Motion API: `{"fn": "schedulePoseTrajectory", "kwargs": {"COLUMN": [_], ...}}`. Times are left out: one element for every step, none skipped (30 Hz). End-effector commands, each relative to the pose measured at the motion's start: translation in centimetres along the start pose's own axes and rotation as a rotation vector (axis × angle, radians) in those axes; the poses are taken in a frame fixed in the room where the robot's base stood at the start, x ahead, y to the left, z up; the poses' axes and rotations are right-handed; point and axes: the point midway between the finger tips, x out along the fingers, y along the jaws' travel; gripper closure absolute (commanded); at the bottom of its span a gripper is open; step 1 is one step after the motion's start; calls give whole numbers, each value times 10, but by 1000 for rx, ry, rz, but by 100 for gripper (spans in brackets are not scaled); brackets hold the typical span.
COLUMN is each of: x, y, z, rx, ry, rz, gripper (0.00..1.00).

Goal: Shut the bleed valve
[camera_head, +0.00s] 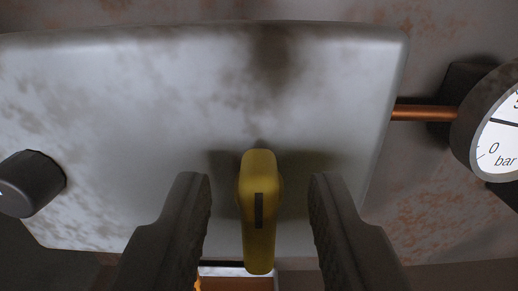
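A yellow lever handle (259,235) with a dark slot mark sits on the front of a grey metal panel (130,110); I take it for the bleed valve. The lever points straight down in the picture, its lower end reaching past the panel's bottom edge. My gripper (259,200) is open, with one dark finger on each side of the lever. Clear gaps show between both fingers and the lever, so neither touches it. The valve's body behind the lever is hidden.
A round black knob (32,183) sticks out at the panel's left. A pressure gauge (492,130) marked "bar" stands at the right, joined by a copper pipe (424,112). Below the panel is a dark opening with an orange glow. The rusty wall surrounds the panel.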

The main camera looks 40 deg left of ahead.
Motion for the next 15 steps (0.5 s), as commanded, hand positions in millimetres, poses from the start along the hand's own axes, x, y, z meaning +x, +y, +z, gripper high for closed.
{"fn": "schedulePoseTrajectory", "kwargs": {"x": [4, 5, 6, 7, 8, 8, 8, 9, 9, 8, 8, 8, 8, 8, 8], "y": [0, 0, 0, 0, 0, 0, 0, 0, 0, 0, 0, 0, 0, 0, 0], "z": [0, 0, 0, 0, 0, 0, 0, 0, 0, 0, 0, 0, 0, 0, 0], "rx": [0, 1, 1, 1, 1, 1, 1, 1, 1, 1, 1, 1, 1, 1, 1], "ry": [0, -1, -1, 0, 0, 0, 0, 0, 0, 0, 0, 0, 0, 0, 0], "rz": [-1, 0, 1, 1, 1, 1, 1, 1, 1, 1, 1, 1, 1, 1, 1], "gripper": [66, 66, 66, 66, 66, 66, 66, 66, 66, 66, 66, 66, 68, 74, 82]}}
